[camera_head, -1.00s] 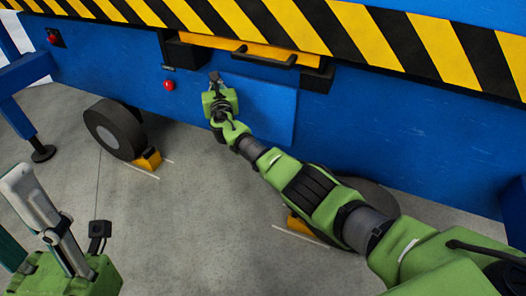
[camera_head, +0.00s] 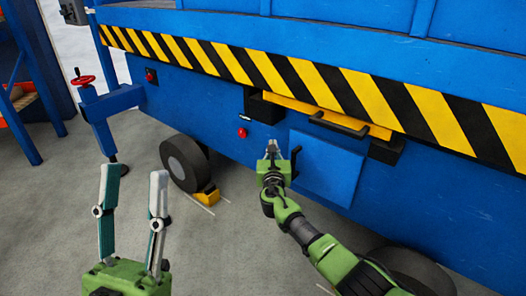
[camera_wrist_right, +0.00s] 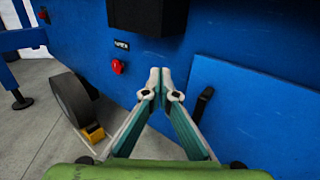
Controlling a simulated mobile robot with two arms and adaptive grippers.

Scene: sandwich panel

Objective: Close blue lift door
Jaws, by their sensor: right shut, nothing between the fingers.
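The blue lift door (camera_head: 325,168) is a flat, lighter blue panel on the side of the blue lift. It lies close to the lift wall; I cannot tell whether it is fully flush. In the right wrist view the door (camera_wrist_right: 255,112) fills the right side, with a black handle (camera_wrist_right: 203,104) near its left edge. My right gripper (camera_head: 272,146) is shut and empty, just left of the door's left edge. Its fingertips (camera_wrist_right: 160,72) meet in front of the lift wall, apart from the handle. My left gripper (camera_head: 132,170) is open and empty, over the floor at lower left.
A red button (camera_head: 242,132) is on the wall left of the door. A yellow bar with a black handle (camera_head: 338,126) juts out above it, under the striped edge (camera_head: 260,68). A wheel (camera_head: 184,164) with a yellow chock and a blue outrigger leg (camera_head: 103,135) stand left.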

